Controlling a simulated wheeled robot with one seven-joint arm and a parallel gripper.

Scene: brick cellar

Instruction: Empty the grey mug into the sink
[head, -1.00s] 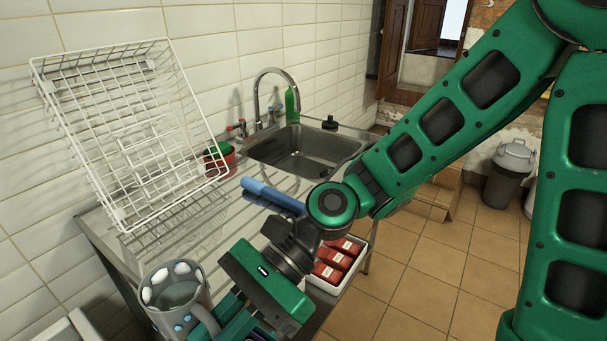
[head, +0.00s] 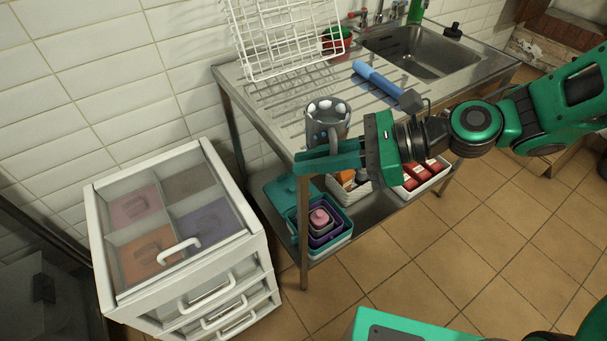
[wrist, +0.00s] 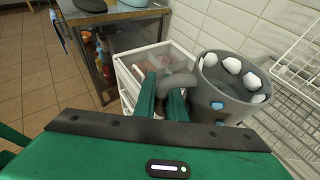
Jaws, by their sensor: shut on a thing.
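The grey mug (head: 322,118) is upright near the front left corner of the steel drainboard. It has white oval patches inside its rim and blue marks outside. It shows large in the wrist view (wrist: 228,102), with a greyish surface inside; I cannot tell what it is. My gripper (head: 318,163) is shut on the mug's handle (wrist: 178,82), its green fingers (wrist: 160,98) on either side. I cannot tell whether the mug's base touches the drainboard. The steel sink (head: 408,48) is at the back right, apart from the mug.
A white wire rack (head: 285,40) and a red pot (head: 336,42) stand behind. A blue-handled tool (head: 380,80) lies between mug and sink. A white drawer unit (head: 180,235) stands at left. Bins, including a white tray (head: 425,180), sit on the shelf below.

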